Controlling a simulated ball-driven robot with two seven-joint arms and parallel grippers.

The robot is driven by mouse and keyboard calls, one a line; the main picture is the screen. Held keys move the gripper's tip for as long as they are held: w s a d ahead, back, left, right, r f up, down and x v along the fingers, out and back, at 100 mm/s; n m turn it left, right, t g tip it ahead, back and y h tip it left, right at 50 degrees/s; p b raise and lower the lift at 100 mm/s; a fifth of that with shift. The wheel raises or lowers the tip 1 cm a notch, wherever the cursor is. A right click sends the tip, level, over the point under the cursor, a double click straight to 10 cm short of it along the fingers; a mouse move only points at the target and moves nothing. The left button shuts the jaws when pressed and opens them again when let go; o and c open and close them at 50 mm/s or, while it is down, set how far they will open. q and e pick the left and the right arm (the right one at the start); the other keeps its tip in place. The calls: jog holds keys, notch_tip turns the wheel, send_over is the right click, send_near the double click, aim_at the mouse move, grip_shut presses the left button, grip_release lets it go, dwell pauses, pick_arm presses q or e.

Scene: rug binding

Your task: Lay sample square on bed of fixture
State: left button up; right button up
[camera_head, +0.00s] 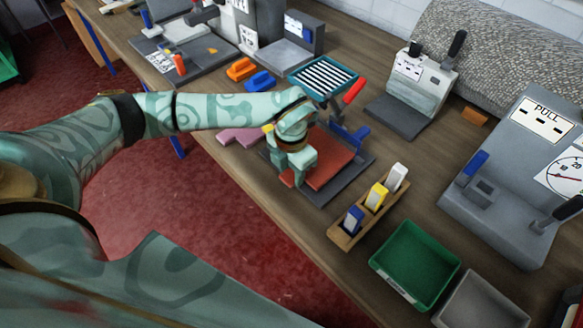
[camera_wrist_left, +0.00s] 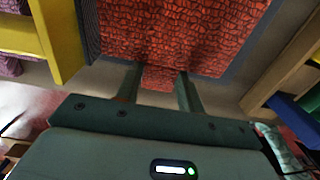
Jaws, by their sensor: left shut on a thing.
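The sample square (camera_head: 330,165) is a flat red-orange piece that lies over the dark grey bed of the fixture (camera_head: 352,178). My left gripper (camera_head: 297,178) is at the square's near left edge. In the left wrist view the square (camera_wrist_left: 175,35) shows a coarse red weave, with a narrow tab (camera_wrist_left: 158,78) between my two fingers. The left gripper is shut on this tab. The square covers most of the bed, with a dark border showing around it; I cannot tell whether it rests fully flat. My right gripper is not in view.
The fixture has a teal striped frame (camera_head: 324,76) raised behind the bed, and a red handle (camera_head: 354,90). A wooden rack (camera_head: 345,237) with several coloured blocks stands in front to the right. A green tray (camera_head: 414,265) and a grey pull tester (camera_head: 510,190) stand farther right.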

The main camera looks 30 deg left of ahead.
pick_arm(q)
jog(key=shift+s+f, duration=0.2)
jog(key=shift+f, duration=0.15)
jog(key=shift+s+f, duration=0.15)
jog(key=shift+f, duration=0.15)
jog(key=c, duration=0.3)
jog(key=o, duration=1.2)
jog(key=shift+o, duration=0.6)
jog(key=shift+r, duration=0.3)
jog(key=shift+o, duration=0.2)
notch_tip(320, 180, up, 17)
jog(key=p, duration=0.2)
jog(key=shift+w+f, duration=0.15)
jog(key=shift+w, duration=0.05)
